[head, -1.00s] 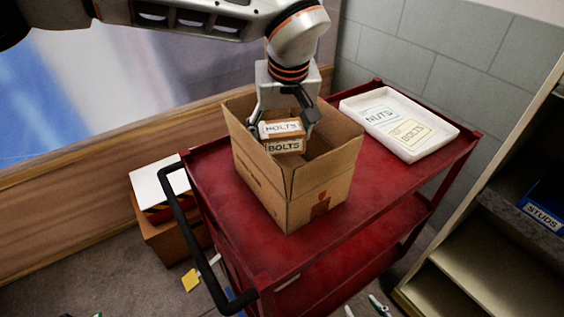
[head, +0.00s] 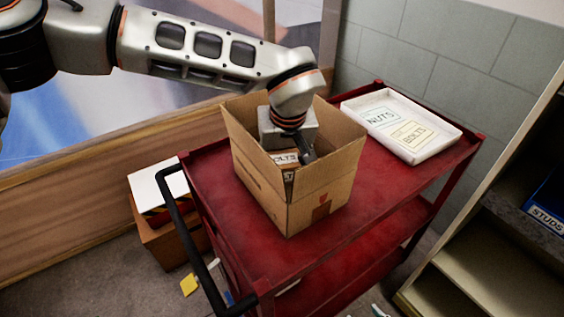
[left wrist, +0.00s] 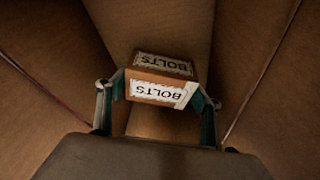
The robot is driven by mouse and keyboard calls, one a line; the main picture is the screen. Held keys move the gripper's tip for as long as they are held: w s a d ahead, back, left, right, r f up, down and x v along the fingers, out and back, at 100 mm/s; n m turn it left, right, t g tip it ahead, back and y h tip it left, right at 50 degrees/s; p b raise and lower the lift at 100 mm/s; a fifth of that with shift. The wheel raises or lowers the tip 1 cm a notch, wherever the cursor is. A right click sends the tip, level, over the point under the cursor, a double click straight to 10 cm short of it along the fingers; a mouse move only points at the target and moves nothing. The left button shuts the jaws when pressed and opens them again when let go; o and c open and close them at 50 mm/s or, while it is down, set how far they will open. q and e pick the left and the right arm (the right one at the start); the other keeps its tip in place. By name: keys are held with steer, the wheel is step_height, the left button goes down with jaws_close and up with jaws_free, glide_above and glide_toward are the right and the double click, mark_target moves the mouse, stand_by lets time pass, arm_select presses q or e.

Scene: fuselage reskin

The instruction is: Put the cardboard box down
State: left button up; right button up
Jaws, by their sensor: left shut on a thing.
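A small cardboard box (head: 287,158) labelled BOLTS is held by my left gripper (head: 296,156) inside a larger open cardboard carton (head: 318,190). In the left wrist view the BOLTS box (left wrist: 160,80) sits between the two fingers of my left gripper (left wrist: 158,98), which are shut on its sides. The brown carton walls (left wrist: 60,60) surround it. I cannot tell whether the small box touches the carton floor. In the head view the carton's near wall and my gripper hide most of the small box. My right gripper is not in view.
The carton stands on a red cart (head: 390,180) with a black handle (head: 190,240). A white tray (head: 440,143) with NUTS and BOLTS labels lies at the cart's back right. A shelf (head: 480,270) with a blue STUDS bin (head: 546,205) stands at the right.

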arm_select(q)
steer(key=shift+f, duration=0.1)
steer(key=o, duration=1.2)
steer(key=shift+o, duration=0.2)
steer(key=p+v, duration=0.1)
steer(key=v, duration=1.1)
steer(key=shift+p, duration=0.35)
